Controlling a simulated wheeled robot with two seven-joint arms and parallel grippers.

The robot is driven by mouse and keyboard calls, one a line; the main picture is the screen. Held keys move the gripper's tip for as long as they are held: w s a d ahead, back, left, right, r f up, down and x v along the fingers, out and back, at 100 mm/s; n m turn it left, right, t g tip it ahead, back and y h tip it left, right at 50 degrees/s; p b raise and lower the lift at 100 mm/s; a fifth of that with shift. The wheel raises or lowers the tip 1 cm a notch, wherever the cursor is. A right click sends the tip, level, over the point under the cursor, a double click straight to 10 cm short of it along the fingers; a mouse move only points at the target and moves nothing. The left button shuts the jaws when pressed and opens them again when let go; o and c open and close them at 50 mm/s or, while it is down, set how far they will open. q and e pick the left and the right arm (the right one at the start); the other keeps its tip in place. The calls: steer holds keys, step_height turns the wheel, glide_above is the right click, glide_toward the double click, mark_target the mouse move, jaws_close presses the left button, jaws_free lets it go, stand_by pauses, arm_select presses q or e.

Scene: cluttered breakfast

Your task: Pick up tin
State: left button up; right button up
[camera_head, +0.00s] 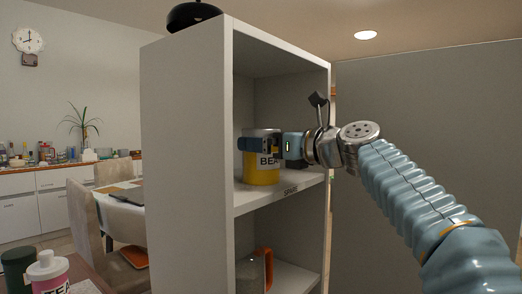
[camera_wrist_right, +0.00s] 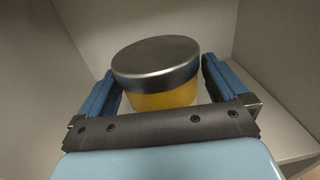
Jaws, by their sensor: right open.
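In the right wrist view the right gripper (camera_wrist_right: 158,88) is open around the tin. Whether the fingers touch it I cannot tell. My left gripper is not in view.
The shelf unit's side wall (camera_head: 188,165) stands left of the tin. A grey mug with an orange handle (camera_head: 254,272) is on the lower shelf. A dark rounded object (camera_head: 192,14) sits on top. A pink and white bottle (camera_head: 48,272) and a dark green container (camera_head: 17,267) stand at lower left.

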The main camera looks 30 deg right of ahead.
steer(key=shift+w+a, duration=0.25)
steer(key=shift+w, duration=0.4)
steer(key=shift+c, duration=0.5)
steer(key=c, duration=0.9)
steer(key=shift+r, duration=0.2)
